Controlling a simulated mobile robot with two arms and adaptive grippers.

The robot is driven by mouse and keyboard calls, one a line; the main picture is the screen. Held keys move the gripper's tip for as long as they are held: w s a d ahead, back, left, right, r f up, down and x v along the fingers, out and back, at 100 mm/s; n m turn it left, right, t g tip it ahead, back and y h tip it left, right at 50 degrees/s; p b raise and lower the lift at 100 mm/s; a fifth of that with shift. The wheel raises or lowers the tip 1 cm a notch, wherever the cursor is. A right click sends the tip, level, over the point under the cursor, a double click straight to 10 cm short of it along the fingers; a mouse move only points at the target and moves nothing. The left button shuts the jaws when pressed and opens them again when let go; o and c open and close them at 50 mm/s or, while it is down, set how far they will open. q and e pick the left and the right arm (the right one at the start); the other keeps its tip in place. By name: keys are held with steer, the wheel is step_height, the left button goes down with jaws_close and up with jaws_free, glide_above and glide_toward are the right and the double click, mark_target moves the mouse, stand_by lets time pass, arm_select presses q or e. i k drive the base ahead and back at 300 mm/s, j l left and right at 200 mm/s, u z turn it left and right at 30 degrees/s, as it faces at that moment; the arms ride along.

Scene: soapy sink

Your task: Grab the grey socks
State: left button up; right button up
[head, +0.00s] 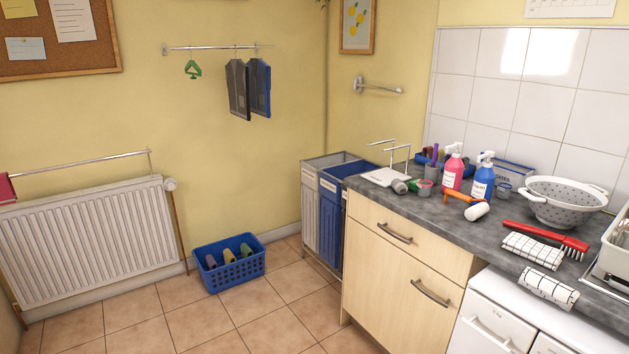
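I cannot clearly make out grey socks in the head view. A blue plastic basket (237,276) stands on the tiled floor near the wall. Several small rolled items lie in it, perhaps socks: a dull purplish one (211,262), a yellow one (229,257) and a dark one (246,250). Their lower parts are hidden by the basket. Neither of my grippers is in view.
Grey (310,215) and blue (330,230) bins stand beside the wooden cabinet (400,275). The counter (440,208) carries bottles, a colander (562,203) and a red brush (545,236). A radiator (90,240) is at left. The front floor is clear.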

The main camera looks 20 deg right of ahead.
mark_target(398, 185)
steer(key=i+j+u, duration=0.2)
steer(key=i, duration=0.25)
steer(key=i+j+u, duration=0.2)
steer(key=i, duration=0.25)
steer(key=i+z, duration=0.7)
steer(key=i+j+z, duration=0.15)
steer(key=i+z, duration=0.25)
steer(key=k, duration=0.1)
